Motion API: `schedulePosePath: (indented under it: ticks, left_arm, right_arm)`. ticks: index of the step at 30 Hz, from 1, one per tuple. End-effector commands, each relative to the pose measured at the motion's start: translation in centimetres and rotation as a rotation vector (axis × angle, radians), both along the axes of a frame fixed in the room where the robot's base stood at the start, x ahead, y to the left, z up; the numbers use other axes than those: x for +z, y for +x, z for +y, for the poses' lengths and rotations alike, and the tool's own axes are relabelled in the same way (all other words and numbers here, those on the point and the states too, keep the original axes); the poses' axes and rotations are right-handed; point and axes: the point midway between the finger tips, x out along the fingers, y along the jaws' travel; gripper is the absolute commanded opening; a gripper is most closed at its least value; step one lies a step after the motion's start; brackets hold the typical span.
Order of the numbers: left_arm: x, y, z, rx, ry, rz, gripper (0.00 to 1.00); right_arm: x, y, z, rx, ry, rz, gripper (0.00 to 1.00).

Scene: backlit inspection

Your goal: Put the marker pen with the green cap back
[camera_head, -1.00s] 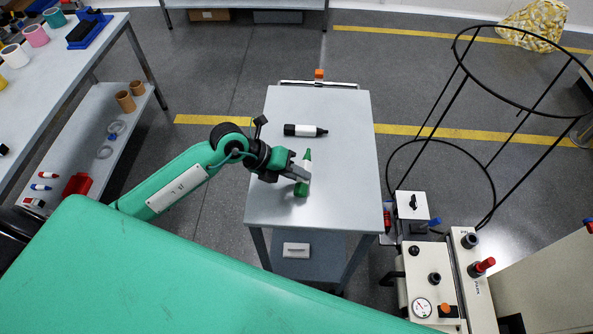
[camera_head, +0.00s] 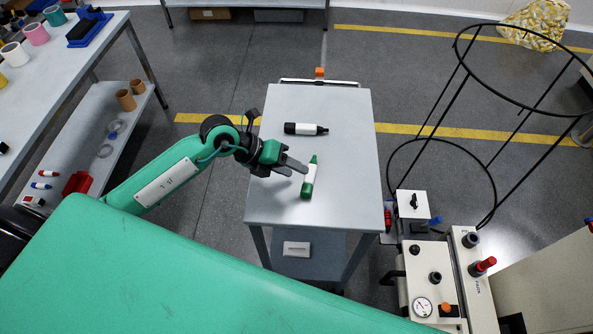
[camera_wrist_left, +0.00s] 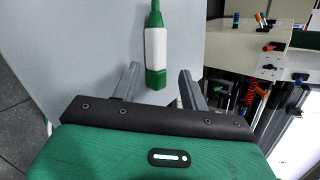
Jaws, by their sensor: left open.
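The green and white marker pen (camera_head: 309,178) lies on the small grey table (camera_head: 345,205), its narrow green end pointing away and its wide green end toward me. It also shows in the left wrist view (camera_wrist_left: 155,45), its wide end close to the line between the fingertips. My left gripper (camera_head: 297,168) is open and empty, just left of the pen in the head view. The fingers appear apart from the pen. My right gripper is not in view.
A black and white marker (camera_head: 305,129) lies farther back on the same table. A bench (camera_head: 60,85) stands at the left, with small pens (camera_head: 42,186) and a red tray (camera_head: 78,183) on its lower shelf. A black wire frame (camera_head: 440,145) and a machine (camera_head: 430,270) stand at right.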

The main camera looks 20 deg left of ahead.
Motion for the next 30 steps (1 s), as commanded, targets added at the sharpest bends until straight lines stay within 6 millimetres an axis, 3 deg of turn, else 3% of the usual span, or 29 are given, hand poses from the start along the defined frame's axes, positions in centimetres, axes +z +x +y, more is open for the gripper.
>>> schedulePosePath:
  ticks: [6,13,30]
  left_arm:
    - [2.9,-1.4,3.2,-0.001,0.006,-0.001,0.44]
    - [5.4,-2.4,5.6,0.001,0.003,-0.001,0.44]
    - [6.6,-2.8,6.5,-0.001,0.0,0.001,0.44]
  right_arm:
    - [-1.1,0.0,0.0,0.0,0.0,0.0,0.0]
    - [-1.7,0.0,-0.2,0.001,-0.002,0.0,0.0]
    - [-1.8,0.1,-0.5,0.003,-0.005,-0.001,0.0]
